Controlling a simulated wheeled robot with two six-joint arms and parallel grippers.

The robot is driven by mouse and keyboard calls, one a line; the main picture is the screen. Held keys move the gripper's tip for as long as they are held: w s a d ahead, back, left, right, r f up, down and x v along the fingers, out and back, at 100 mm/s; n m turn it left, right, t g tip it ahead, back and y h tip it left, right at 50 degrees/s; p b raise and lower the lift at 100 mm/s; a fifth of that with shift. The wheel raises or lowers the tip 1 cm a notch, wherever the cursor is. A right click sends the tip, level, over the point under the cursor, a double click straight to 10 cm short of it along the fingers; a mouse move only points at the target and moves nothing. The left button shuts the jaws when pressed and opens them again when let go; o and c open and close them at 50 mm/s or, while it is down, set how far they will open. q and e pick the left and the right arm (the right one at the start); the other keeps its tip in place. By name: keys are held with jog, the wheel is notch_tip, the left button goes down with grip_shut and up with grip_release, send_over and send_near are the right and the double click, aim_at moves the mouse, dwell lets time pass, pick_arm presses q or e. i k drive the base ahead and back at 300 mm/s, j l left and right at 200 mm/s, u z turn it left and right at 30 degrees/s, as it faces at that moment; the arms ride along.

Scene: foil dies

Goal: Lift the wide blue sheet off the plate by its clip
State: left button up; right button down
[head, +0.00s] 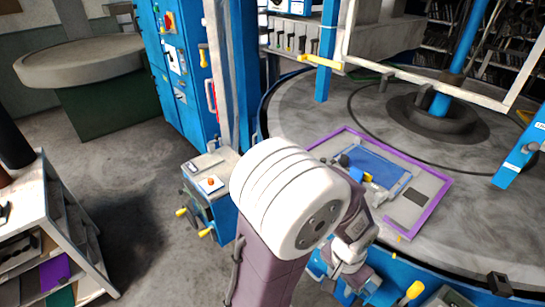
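The wide blue sheet (378,166) lies on the pale plate (425,180), which has a purple border, on the big round table. Small dark, blue and yellow parts (360,175) sit at the sheet's near left side; I cannot tell which of them is the clip. My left arm comes up from the bottom, and its large white joint covers the area left of the plate. My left gripper (376,191) is near the plate's near edge, partly hidden and small, so its opening is unclear. My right gripper is not in view.
A blue cabinet (180,60) and a small blue control box (208,190) stand left of the round table (480,225). A shelf unit (50,225) is at the lower left. A pale frame (425,80) with a yellow handle (320,62) hangs beyond the plate. Bare floor lies at left.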

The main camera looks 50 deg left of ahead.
aim_at(384, 174)
jog(key=u, duration=0.95)
jog(key=i+j+z, duration=0.25)
jog(key=j, duration=0.3)
jog(key=i, duration=0.1)
